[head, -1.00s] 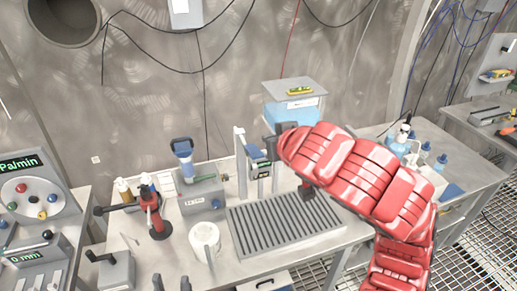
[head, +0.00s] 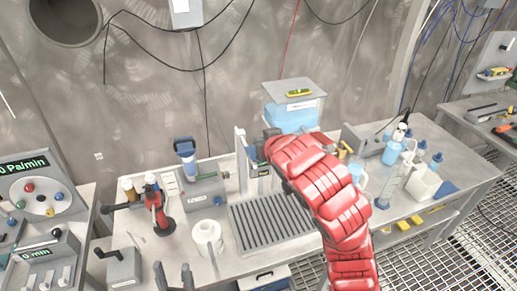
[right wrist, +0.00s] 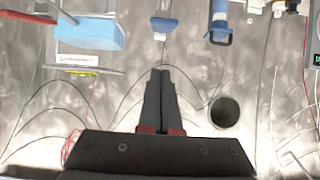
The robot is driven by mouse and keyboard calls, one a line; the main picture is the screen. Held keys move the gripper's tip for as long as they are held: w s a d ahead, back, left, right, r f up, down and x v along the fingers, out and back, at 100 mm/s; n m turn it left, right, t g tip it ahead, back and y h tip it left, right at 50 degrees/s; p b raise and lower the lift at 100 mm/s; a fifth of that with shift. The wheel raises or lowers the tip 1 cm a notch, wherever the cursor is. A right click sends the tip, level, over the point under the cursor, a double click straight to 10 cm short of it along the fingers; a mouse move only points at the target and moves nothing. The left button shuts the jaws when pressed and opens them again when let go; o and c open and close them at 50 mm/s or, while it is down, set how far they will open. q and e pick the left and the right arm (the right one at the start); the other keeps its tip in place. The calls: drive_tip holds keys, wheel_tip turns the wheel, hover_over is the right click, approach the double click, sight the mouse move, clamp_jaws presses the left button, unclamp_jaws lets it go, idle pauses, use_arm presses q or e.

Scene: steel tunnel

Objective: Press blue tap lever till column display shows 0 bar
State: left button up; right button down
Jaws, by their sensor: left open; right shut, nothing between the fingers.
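The tap's white column (head: 240,146) stands behind the slotted drain tray, with a blue part (head: 251,153) beside it that looks like the tap lever. In the right wrist view a blue lever-like part (right wrist: 163,22) shows upside down beyond the fingertips, with a visible gap. My right gripper (head: 268,136) is shut and empty beside the column top; its two dark fingers lie together in the right wrist view (right wrist: 160,73). It hides the column display, so no reading shows. My left gripper (head: 174,276) is open and empty at the bottom, in front of the bench.
The drain tray (head: 262,226) lies below the right arm. A light blue tank (head: 292,118) stands behind the gripper. Bottles (head: 392,150) stand to the right.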

drive_tip(key=p+x, duration=0.2)
drive_tip(key=x, duration=0.1)
drive_tip(key=shift+w+f, duration=0.15)
drive_tip(key=shift+f, duration=0.15)
drive_tip(key=shift+s+f+p, duration=0.2)
drive_tip(key=shift+f+p, duration=0.25)
drive_tip(key=shift+f, duration=0.5)
drive_tip(key=shift+s+d+f, duration=0.15)
drive_tip(key=shift+s+f, duration=0.05)
drive_tip(key=shift+f, duration=0.35)
drive_tip(key=shift+f+p, duration=0.25)
drive_tip(key=shift+p, duration=0.05)
